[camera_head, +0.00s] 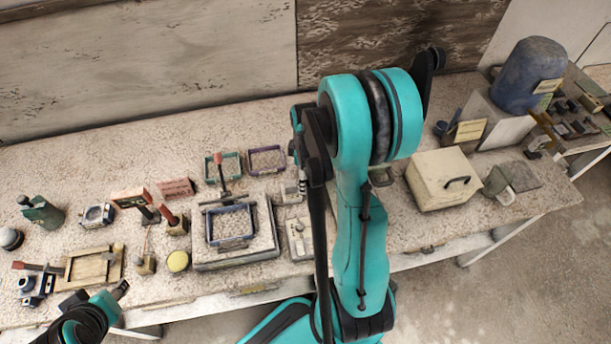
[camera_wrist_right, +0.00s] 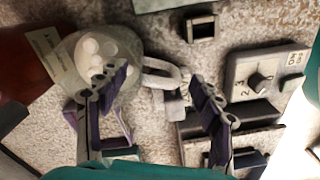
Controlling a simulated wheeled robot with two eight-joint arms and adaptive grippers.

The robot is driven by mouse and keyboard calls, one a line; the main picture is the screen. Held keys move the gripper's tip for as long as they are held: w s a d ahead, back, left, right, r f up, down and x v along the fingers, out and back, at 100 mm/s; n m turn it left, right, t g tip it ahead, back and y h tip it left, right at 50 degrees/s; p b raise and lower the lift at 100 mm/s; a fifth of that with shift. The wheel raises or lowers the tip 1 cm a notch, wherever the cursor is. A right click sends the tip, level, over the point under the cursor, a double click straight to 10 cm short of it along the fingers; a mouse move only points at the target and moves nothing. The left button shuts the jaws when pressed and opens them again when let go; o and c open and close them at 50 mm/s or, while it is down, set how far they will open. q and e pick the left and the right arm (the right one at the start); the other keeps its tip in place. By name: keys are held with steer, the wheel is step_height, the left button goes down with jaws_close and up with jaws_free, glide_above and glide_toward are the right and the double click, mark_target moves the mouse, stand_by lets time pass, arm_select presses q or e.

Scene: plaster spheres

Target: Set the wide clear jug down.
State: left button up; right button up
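The wide clear jug (camera_wrist_right: 97,62) shows in the right wrist view, seen from above, with several pale round things in it and a pale label at its left. Its handle (camera_wrist_right: 163,76) points right. My right gripper (camera_wrist_right: 160,82) is open, one finger over the jug's near side and the other right of the handle, with a gap on the right. Whether the jug rests on the table is not clear from above. In the head view my right arm hides most of this spot. My left gripper (camera_head: 122,289) is at the lower left, partly cut off; its fingers are unclear.
The speckled table (camera_head: 130,155) holds many things. A grey box with a knob (camera_wrist_right: 262,82) is right of my right gripper. A purple-rimmed tray (camera_head: 267,160) and a framed tray (camera_head: 232,225) lie left of my arm. A cream box (camera_head: 442,180) stands to its right.

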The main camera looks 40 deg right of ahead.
step_height(320, 180, up, 12)
steer(key=p, duration=0.4)
steer(key=shift+r, duration=0.15)
steer(key=shift+w+d, duration=0.1)
stand_by(0.4)
